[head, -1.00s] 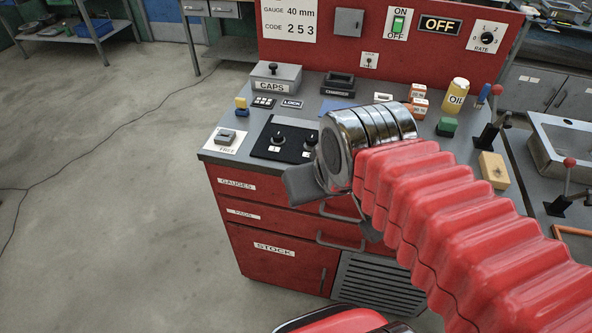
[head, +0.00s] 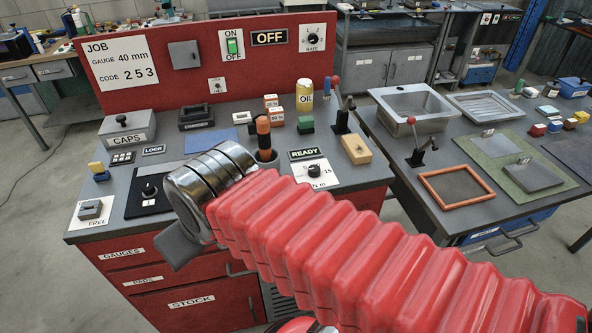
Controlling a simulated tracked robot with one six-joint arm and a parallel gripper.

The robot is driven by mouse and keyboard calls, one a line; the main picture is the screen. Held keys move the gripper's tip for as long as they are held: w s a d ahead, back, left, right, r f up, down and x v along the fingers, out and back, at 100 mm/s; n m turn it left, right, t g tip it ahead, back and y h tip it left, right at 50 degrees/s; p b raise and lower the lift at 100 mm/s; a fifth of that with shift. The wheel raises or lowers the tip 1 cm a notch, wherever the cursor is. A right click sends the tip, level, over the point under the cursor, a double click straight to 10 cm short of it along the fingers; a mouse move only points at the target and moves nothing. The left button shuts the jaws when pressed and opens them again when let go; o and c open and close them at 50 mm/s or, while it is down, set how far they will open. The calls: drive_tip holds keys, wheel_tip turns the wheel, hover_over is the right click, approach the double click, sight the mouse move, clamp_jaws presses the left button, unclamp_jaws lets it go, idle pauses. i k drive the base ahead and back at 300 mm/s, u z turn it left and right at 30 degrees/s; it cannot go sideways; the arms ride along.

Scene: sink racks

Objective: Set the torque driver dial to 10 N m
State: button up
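The torque driver dial is a black knob (head: 314,170) on a white plate marked "N m", with a "15" at its right. It sits on the bench top below a READY sign (head: 310,153); its pointer is too small to read. The torque driver (head: 264,133), with an orange handle, stands upright in a dark round holder just left of the dial. My gripper (head: 178,246) is in front of the bench's near edge, left of the dial and apart from it. Only a grey finger shows, and its opening is hidden.
My red arm crosses the lower picture, in front of the bench. Another black knob (head: 149,188) stands on a dark plate beside my wrist. A yellow block (head: 355,148), an oil bottle (head: 304,95) and a red-knobbed lever (head: 340,110) stand near the dial.

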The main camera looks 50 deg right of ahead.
sight(313, 171)
drive_tip(key=z, duration=0.45)
drive_tip(key=k, duration=1.1)
drive_tip(key=z, duration=0.7)
drive_tip(key=i, duration=1)
